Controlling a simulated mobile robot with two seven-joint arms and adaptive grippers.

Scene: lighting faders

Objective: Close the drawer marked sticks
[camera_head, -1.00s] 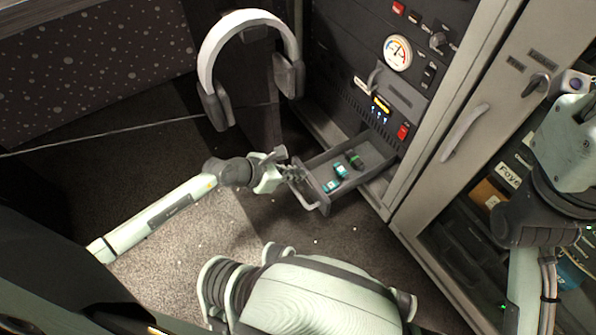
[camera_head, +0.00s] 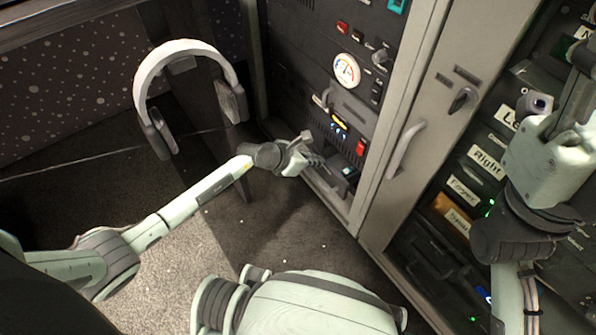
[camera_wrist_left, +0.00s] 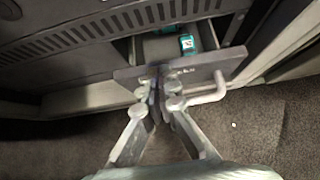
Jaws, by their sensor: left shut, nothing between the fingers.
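The drawer (camera_head: 345,178) is low in the dark rack and stands only a little way out. In the left wrist view its grey front panel (camera_wrist_left: 218,68) spans the middle, with a pale bar handle (camera_wrist_left: 208,96) at the right. A teal item (camera_wrist_left: 187,44) shows inside through the gap behind the panel. My left gripper (camera_head: 312,160) is shut and empty, its fingertips (camera_wrist_left: 160,80) at the front panel beside the handle; they appear to touch it. I cannot read a label on the drawer. My right arm is at the right, but its fingers do not show clearly.
A grey cabinet door with a pale handle (camera_head: 405,150) stands right of the rack. Labelled shelves (camera_head: 487,160) lie beyond it. White headphones (camera_head: 185,48) hang on a stand at left. The carpet (camera_head: 245,225) before the drawer is clear.

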